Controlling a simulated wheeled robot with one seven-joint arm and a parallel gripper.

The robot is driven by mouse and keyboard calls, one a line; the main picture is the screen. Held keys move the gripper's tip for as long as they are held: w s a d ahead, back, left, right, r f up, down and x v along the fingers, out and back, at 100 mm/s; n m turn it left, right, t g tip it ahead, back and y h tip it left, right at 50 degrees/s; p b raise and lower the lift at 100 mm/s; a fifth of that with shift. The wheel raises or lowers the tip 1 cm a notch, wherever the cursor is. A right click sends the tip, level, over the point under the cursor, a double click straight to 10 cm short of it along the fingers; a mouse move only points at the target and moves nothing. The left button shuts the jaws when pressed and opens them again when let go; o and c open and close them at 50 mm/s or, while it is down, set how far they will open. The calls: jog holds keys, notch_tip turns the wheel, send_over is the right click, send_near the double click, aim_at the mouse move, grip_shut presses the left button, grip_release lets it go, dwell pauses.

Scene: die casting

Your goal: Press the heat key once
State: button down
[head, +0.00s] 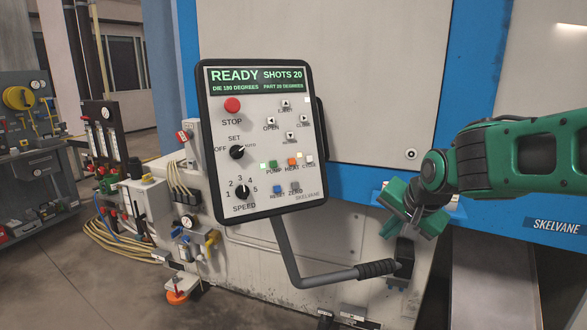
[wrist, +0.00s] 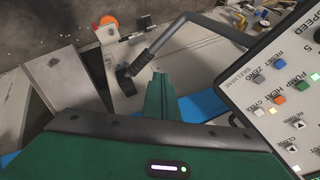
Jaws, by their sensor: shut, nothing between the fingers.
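The control panel (head: 228,185) hangs tilted on a bent arm in front of the machine. Its heat key (head: 292,161) is a small orange square between the green pump key (head: 272,164) and the white cycle key (head: 309,158). The heat key also shows at the right of the wrist view (wrist: 278,98). The green display (head: 255,79) reads READY and SHOTS 20. My green gripper (head: 402,228) is right of the panel and apart from it, below the key's height in the head view. Its fingers (wrist: 158,78) are shut and empty.
The panel's support arm (head: 320,277) with a black grip lies below and left of my gripper. A red stop button (head: 232,105) and knobs share the panel. The blue-and-white machine (head: 370,85) stands behind. Hoses (head: 125,245) lie at the left.

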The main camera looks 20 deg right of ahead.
jog(key=w+a+r+m+t+y, duration=0.3)
jog(key=w+a+r+t, duration=0.3)
jog(key=w+a+r, duration=0.6)
jog(key=shift+w+a+r+m+t, duration=0.25)
jog(key=shift+w+r+m, duration=0.2)
jog(key=shift+w+m, duration=0.55)
jog(key=shift+w, duration=0.2)
